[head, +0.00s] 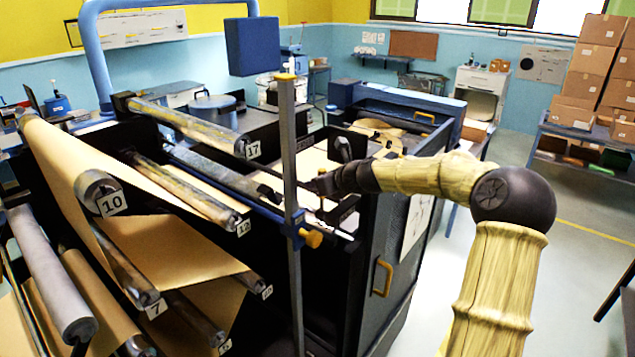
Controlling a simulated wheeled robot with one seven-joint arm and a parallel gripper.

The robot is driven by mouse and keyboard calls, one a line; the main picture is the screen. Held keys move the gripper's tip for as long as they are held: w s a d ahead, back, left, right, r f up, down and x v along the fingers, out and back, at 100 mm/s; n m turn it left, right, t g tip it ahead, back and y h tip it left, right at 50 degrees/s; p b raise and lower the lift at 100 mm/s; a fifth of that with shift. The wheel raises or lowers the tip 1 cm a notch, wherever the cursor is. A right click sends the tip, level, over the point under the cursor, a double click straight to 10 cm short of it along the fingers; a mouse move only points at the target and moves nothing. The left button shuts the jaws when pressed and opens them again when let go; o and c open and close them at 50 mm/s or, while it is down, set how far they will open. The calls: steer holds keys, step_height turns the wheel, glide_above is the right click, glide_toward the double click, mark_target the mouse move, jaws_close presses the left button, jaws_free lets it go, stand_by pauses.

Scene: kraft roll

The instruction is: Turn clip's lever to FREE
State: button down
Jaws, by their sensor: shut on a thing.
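My gripper (318,187) is at the end of my arm, which reaches in from the right over the black machine. It is small and dark here, just right of the grey upright post (288,140). It is shut at the place of the clip's lever, close above the roller gap. The lever itself is mostly hidden by the dark fingers, and its marking and angle cannot be read.
The black machine (345,290) has a yellow handle (382,278) on its side. Kraft paper (55,160) runs over numbered rollers at the left. Cartons (592,60) stack at far right. The floor (590,260) to the right is largely clear.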

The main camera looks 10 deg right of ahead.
steer(key=c, duration=1.5)
jaws_free()
steer(key=shift+w+d, duration=0.1)
steer(key=shift+d, duration=0.05)
steer(key=shift+o, duration=1)
steer(key=shift+w, duration=0.1)
steer(key=shift+b+v, duration=0.5)
steer(key=shift+v, duration=0.25)
steer(key=b+v, duration=0.5)
steer(key=v, duration=1)
steer(key=shift+s+r, duration=0.2)
steer(key=shift+s, duration=0.1)
